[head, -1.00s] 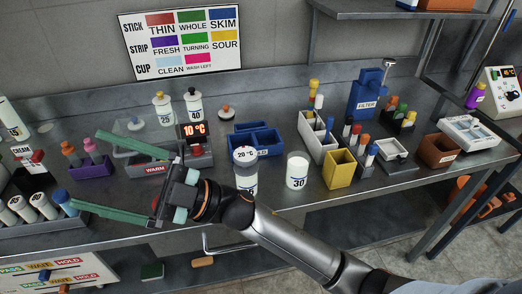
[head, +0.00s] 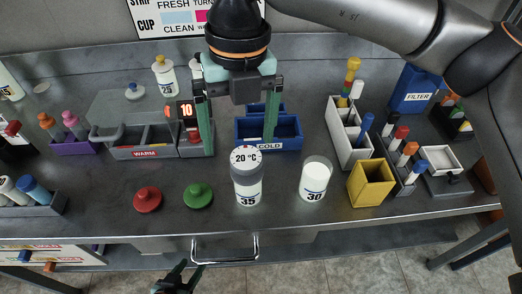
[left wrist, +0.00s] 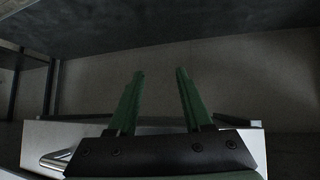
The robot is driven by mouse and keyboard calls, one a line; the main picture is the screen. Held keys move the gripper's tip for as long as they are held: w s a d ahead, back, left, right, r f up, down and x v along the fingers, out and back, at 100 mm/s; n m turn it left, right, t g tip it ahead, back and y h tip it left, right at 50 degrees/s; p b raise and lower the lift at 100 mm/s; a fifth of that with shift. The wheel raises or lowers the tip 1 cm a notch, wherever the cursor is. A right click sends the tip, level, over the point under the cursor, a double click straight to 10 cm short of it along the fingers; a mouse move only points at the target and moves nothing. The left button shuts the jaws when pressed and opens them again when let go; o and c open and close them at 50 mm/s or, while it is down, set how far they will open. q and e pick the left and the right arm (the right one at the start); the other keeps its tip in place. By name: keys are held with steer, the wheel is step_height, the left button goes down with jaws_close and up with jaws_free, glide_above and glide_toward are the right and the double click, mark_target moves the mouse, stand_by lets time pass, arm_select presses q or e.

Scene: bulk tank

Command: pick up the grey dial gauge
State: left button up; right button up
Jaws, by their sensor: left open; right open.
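A round gauge with a white face reading 20 °C and a grey rim (head: 246,157) sits on top of the white bottle marked 35 (head: 248,190), in the middle of the bench. I take it for the grey dial gauge. My right gripper (head: 240,150) hangs from above with its green fingers pointing down, open and empty. Its fingertips show just beyond the gauge in the picture, one to each side; their height above it is hard to tell. My left gripper (left wrist: 159,70) is open and empty, low in front of the bench.
The blue COLD bin (head: 285,131) is just behind the bottle. A bottle marked 30 (head: 314,180) and a yellow box (head: 370,184) stand to the right. Red (head: 148,198) and green (head: 198,195) knobbed discs lie to the left. A metal handle (head: 225,256) sticks out in front.

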mark_target(250, 158)
steer(key=shift+w+d+r+t+h, duration=0.25)
steer(key=shift+w+d+t+h, duration=0.05)
steer(key=shift+w+d, duration=0.3)
steer(key=shift+w+d+f, duration=0.1)
steer(key=shift+d+f, duration=0.1)
steer(key=shift+f, duration=0.05)
step_height(250, 158, down, 6)
steer(key=shift+a+f, duration=0.1)
steer(key=shift+f, duration=0.05)
steer(key=shift+a+f+p, duration=0.15)
steer(key=shift+f+p, duration=0.1)
steer(key=shift+f, duration=1.15)
steer(key=shift+a+f+p, duration=0.15)
steer(key=shift+f+p, duration=0.1)
steer(key=shift+f, duration=1.1)
steer(key=shift+c, duration=0.2)
steer(key=shift+r, duration=0.1)
steer(key=c, duration=1.4)
